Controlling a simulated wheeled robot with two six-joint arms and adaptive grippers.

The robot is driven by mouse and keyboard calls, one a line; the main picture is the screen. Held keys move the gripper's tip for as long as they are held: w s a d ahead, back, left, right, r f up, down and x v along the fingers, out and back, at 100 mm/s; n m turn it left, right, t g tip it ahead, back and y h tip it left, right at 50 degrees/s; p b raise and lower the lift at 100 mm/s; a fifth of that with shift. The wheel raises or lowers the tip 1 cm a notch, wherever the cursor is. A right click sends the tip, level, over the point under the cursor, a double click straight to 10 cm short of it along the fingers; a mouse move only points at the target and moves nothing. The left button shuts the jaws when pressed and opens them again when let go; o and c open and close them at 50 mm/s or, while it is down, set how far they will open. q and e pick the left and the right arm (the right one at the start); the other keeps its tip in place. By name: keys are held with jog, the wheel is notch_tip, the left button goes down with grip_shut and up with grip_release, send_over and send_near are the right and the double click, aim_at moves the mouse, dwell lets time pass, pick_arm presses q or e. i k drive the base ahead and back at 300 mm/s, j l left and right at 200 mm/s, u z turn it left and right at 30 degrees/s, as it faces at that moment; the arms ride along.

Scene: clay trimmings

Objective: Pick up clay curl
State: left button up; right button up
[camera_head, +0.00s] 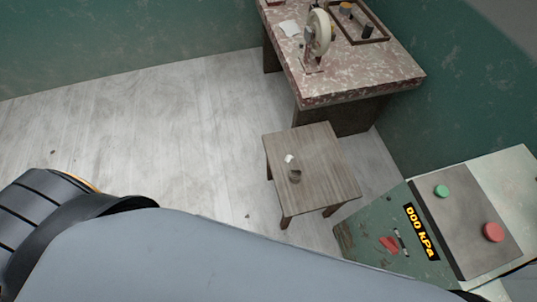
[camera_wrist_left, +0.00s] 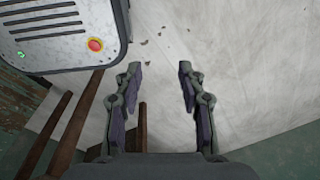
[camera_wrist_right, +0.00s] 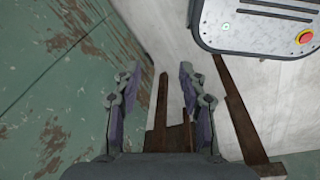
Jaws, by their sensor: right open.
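Several small dark curl-like bits, possibly clay curls, lie on the pale floor in the left wrist view; one clay bit (camera_wrist_left: 145,42) is beyond my left fingertips. In the head view a small dark bit (camera_head: 248,215) lies on the floor left of the stool. They are too small to identify surely. My left gripper (camera_wrist_left: 162,72) is open and empty, pointing at the floor, apart from the bits. My right gripper (camera_wrist_right: 159,68) is open, with nothing between its fingers. Neither gripper shows in the head view, where my arm fills the foreground.
A wooden stool (camera_head: 325,160) bears a small white piece (camera_head: 289,158) and a dark cup-like object (camera_head: 295,177). A stone-topped table (camera_head: 365,85) holds a wheel device (camera_head: 318,32). A green console (camera_head: 365,235) stands at right. Floor (camera_head: 150,130) at left is mostly clear.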

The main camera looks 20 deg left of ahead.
aim_at(294, 180)
jog(key=j+z, duration=0.15)
jog(key=z, duration=0.2)
jog(key=i+j+z, duration=0.1)
jog(key=z, duration=0.25)
jog(key=j+z, duration=0.45)
jog(key=j, duration=0.4)
jog(key=k+j+z, duration=0.1)
jog(key=j, duration=0.4)
jog(key=k+j+z, duration=0.1)
jog(key=j, duration=0.35)
jog(key=k+j+z, duration=0.1)
jog(key=j, duration=0.4)
